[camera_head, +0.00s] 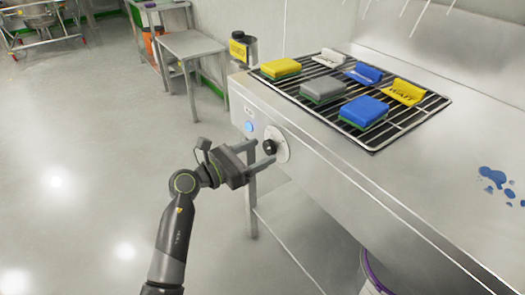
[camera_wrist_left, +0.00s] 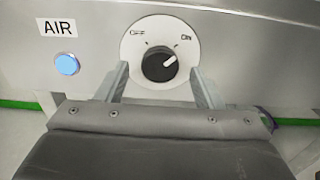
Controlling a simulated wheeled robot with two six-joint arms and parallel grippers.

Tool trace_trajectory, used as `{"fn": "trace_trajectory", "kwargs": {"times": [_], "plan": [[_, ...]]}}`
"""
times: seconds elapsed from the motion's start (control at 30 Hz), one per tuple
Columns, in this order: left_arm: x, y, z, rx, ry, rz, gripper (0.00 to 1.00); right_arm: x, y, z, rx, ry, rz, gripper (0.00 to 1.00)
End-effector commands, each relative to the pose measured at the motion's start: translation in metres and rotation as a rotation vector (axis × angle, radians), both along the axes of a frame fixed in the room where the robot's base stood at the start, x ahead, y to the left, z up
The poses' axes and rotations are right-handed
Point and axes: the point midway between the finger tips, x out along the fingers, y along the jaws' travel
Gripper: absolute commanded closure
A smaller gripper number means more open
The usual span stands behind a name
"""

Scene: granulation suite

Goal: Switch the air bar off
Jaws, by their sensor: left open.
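The air bar's control is a black rotary knob (camera_head: 269,146) on a round white plate on the front panel of the steel bench. In the left wrist view the knob (camera_wrist_left: 159,64) has a white pointer aimed up and right toward the ON mark; OFF is at the upper left. An AIR label (camera_wrist_left: 57,28) and a lit blue lamp (camera_wrist_left: 67,64) are left of it. My left gripper (camera_head: 262,157) is open, its two fingers on either side of the knob. In the wrist view the fingers (camera_wrist_left: 160,88) appear apart from the knob. My right gripper is not in view.
On the steel bench (camera_head: 400,185) a black wire rack (camera_head: 335,88) holds sponges and small coloured signs. Blue spots (camera_head: 497,180) mark the bench top at right. A purple-rimmed bucket (camera_head: 375,275) is underneath. Open floor (camera_head: 90,150) lies to the left.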

Motion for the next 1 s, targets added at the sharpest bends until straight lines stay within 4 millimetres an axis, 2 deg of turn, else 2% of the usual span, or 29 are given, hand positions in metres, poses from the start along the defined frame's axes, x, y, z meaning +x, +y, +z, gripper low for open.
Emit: {"fn": "trace_trajectory", "kwargs": {"times": [0.2,0.5,0.83,1.0], "plan": [[0.0101,-0.0141,-0.0005,0.001,0.001,0.000,0.39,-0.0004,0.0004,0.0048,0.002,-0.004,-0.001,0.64],[0.0109,-0.0150,-0.0003,0.001,0.001,0.001,0.40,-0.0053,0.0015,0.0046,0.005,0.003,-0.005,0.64],[0.0108,-0.0148,-0.0004,0.001,0.001,0.001,0.83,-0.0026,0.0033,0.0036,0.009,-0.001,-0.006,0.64],[0.0107,-0.0147,-0.0001,-0.002,0.005,0.001,0.83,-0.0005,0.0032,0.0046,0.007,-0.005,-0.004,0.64]]}}
